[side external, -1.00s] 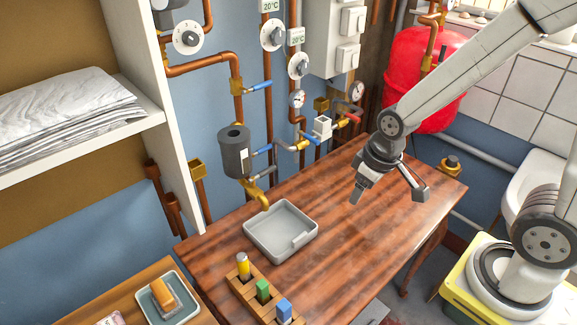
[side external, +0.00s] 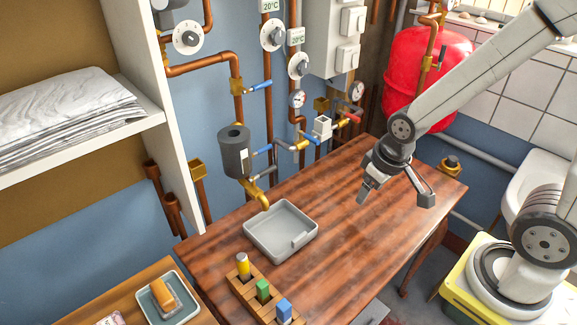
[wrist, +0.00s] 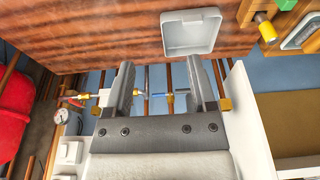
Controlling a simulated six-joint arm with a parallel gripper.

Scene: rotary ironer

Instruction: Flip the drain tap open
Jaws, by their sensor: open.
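The brass drain tap (side external: 260,194) sticks out below the grey cylinder (side external: 234,152) on the wall pipes. Its curved spout hangs over the back left corner of the grey tray (side external: 281,231); a small grey lever shows just above it. I cannot tell the lever's exact position. My gripper (side external: 396,196) is open and empty above the right part of the wooden table, well to the right of the tap. In the wrist view my gripper (wrist: 160,76) has its fingers wide apart, with pipework behind them and the tray (wrist: 190,30) beyond.
Blue-handled valves (side external: 262,150) and a white box valve (side external: 322,127) sit on pipes behind the table (side external: 335,205). A wooden rack (side external: 250,285) with coloured blocks stands in front of the tray. A red tank (side external: 418,80) is at the back right. The table between tray and gripper is clear.

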